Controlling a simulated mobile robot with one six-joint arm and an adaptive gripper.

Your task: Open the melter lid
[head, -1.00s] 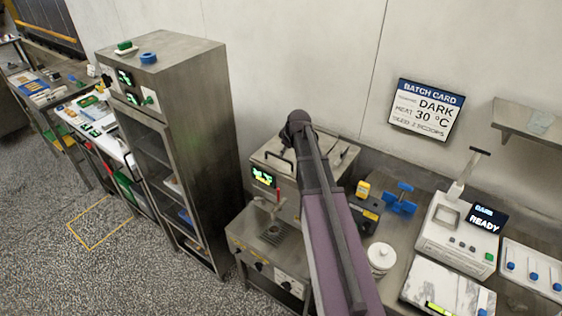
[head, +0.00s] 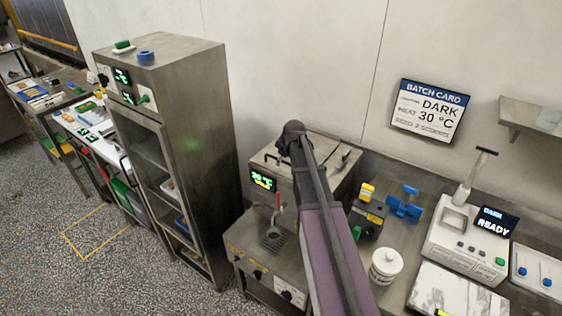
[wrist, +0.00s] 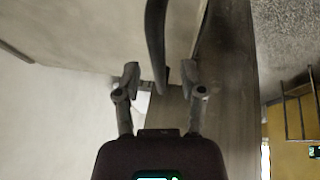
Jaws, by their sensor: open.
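The melter (head: 288,192) is a steel box with a green display, standing left of the wall bench. Its lid (head: 327,147) is the flat top and looks shut. Dark handles show on the top, one at the left front (head: 273,157) and one at the right. My arm crosses in front of the melter and hides part of the lid. My gripper cannot be made out in the head view. In the wrist view my gripper (wrist: 165,80) is open, its two fingers apart. A dark curved bar (wrist: 156,42), apparently a handle, reaches down between the fingertips; contact cannot be told.
A tall steel cabinet (head: 190,100) stands left of the melter. On the bench to the right are a white lidded jar (head: 386,265), a blue clamp-like item (head: 404,202) and a white device reading READY (head: 460,235). Speckled floor is open at left.

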